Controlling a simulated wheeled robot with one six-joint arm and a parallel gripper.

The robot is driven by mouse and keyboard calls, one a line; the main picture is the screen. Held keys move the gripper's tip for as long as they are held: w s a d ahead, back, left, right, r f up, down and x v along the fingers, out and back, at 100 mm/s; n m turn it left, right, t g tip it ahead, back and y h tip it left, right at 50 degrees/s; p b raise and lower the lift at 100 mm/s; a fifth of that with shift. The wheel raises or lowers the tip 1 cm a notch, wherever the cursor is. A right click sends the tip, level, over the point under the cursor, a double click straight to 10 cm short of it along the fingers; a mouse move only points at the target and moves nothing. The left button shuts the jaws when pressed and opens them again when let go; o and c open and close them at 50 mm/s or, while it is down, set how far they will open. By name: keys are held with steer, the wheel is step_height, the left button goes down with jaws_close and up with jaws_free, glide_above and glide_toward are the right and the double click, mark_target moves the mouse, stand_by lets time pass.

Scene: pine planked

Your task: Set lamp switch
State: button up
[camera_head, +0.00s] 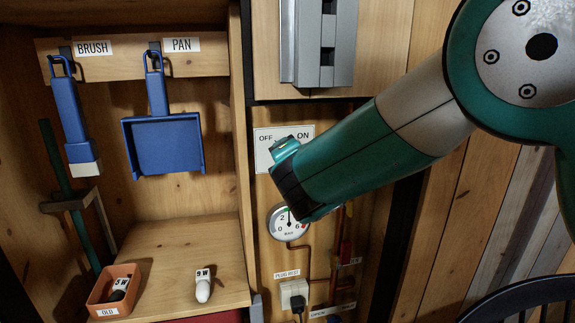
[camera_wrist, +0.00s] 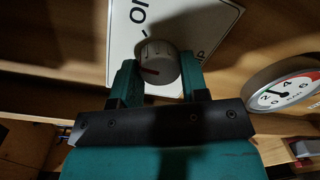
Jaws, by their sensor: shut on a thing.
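The lamp switch is a round, pale rotary knob (camera_wrist: 152,64) with a red line on its face, on a white plate (camera_wrist: 185,15). In the head view the plate (camera_head: 264,160) reads OFF at left and ON at right, and my arm hides the knob. My gripper (camera_wrist: 157,82) is shut on the knob, one finger on each side. In the head view my gripper (camera_head: 287,150) is at the plate's lower middle. The wrist view is dim, and I cannot tell exactly which label the red line points to.
A pressure gauge (camera_head: 290,223) sits just below the gripper. A plug socket (camera_head: 294,291) is lower down. A grey box (camera_head: 325,45) is above. At left hang a blue brush (camera_head: 70,110) and pan (camera_head: 165,145). A bulb (camera_head: 203,287) and an orange tray (camera_head: 131,276) are on the shelf.

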steer(key=shift+d+m+y+b, duration=0.1)
steer(key=shift+m+y+b, duration=0.2)
steer(key=shift+m+b, duration=3.3)
steer(key=shift+m, duration=0.3)
steer(key=o, duration=0.9)
steer(key=b+v, duration=0.2)
steer(key=v, duration=0.6)
steer(key=b+v, duration=0.3)
steer(key=v, duration=0.6)
steer(key=shift+s+d+r, duration=0.1)
steer(key=shift+s+r, duration=0.05)
steer(key=shift+r, duration=0.1)
